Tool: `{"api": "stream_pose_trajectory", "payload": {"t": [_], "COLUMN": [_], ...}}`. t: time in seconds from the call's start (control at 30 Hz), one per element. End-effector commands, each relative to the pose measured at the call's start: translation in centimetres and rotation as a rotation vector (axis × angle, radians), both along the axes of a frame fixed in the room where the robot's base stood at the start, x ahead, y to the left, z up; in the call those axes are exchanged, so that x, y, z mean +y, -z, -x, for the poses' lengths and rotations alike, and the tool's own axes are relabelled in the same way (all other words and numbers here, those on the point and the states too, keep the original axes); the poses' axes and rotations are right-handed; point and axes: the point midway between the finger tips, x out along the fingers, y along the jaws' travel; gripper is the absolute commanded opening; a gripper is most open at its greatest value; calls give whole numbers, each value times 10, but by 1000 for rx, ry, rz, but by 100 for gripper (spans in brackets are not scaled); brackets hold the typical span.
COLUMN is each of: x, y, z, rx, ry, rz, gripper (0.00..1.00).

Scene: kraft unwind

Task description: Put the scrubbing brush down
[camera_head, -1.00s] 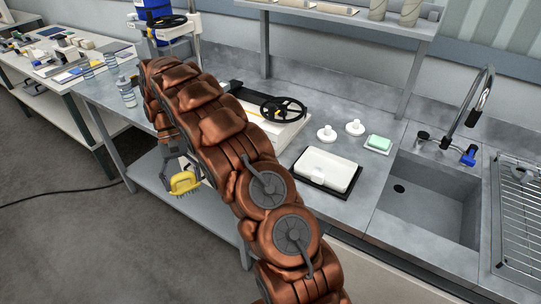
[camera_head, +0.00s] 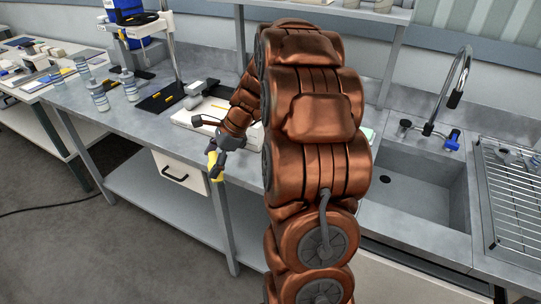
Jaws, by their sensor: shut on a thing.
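My gripper (camera_head: 214,155) is shut on the yellow scrubbing brush (camera_head: 215,170). It holds the brush at the front edge of the grey metal counter (camera_head: 140,137), to the right of the white drawer. The brush is small in view and partly covered by the fingers. I cannot tell its exact height or whether it touches the counter edge.
Several bottles (camera_head: 98,95) stand at the counter's left end. A black-based stand (camera_head: 161,98) and a white board (camera_head: 205,113) lie behind my gripper. The sink (camera_head: 425,190) and wire rack (camera_head: 510,200) are at the right. My arm hides the middle of the counter.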

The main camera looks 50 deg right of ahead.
Motion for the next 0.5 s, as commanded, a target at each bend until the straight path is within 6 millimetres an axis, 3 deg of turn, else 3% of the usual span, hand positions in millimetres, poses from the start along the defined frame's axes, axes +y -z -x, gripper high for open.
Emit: {"api": "stream_pose_trajectory", "payload": {"t": [0.3,0.5], "x": [-27,-37], "y": [4,8], "z": [38,56], "rx": [-2,-2], "ry": [478,684], "rz": [0,1], "gripper": [31,31]}}
